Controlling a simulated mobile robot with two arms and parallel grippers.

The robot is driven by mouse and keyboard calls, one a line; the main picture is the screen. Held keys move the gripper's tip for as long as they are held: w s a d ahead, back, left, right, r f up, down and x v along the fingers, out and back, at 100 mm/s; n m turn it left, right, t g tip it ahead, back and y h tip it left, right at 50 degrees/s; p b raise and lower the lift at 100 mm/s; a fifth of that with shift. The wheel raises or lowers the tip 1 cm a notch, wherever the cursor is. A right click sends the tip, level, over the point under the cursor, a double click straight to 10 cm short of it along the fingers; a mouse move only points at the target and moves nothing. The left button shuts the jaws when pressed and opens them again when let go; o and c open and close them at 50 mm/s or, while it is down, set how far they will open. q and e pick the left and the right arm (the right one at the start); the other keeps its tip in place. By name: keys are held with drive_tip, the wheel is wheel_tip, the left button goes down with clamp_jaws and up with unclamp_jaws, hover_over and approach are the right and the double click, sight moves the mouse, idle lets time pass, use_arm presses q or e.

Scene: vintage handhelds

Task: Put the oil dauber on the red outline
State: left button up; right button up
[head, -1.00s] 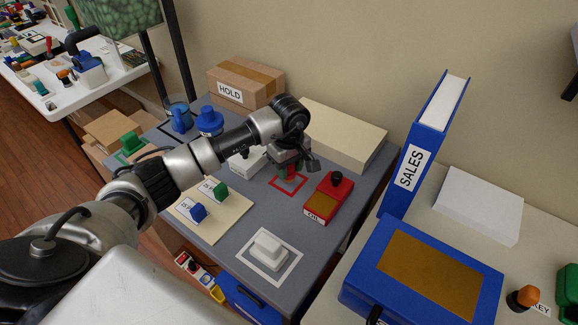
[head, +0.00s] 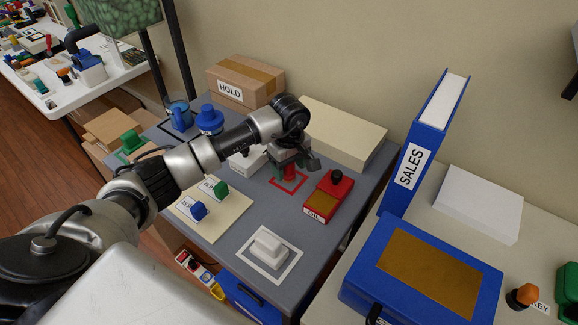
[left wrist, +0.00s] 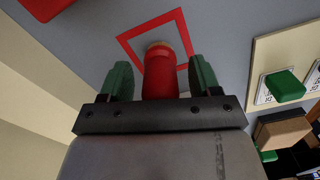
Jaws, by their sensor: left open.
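The oil dauber (head: 289,172), a red cylinder with a tan band at its lower end (left wrist: 160,75), stands on the grey table inside the red outline (head: 280,187). The outline also shows around its base in the left wrist view (left wrist: 150,23). My left gripper (head: 291,163) is directly above it. In the left wrist view its two green fingers (left wrist: 161,78) are open, one on each side of the dauber, with gaps between. The dauber's upper end is hidden by the gripper. My right gripper is not in view.
A red oil box (head: 328,198) with a black knob stands just right of the outline. A cream box (head: 342,135) lies behind, and a small white box (head: 246,160) is to the left. A white block (head: 268,245) sits in a white outline in front.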

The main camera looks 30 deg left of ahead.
use_arm(q)
wheel_tip(320, 180, up, 12)
drive_tip(key=shift+f+b, duration=0.2)
drive_tip(key=shift+b, duration=0.5)
drive_tip(key=shift+a, duration=0.1)
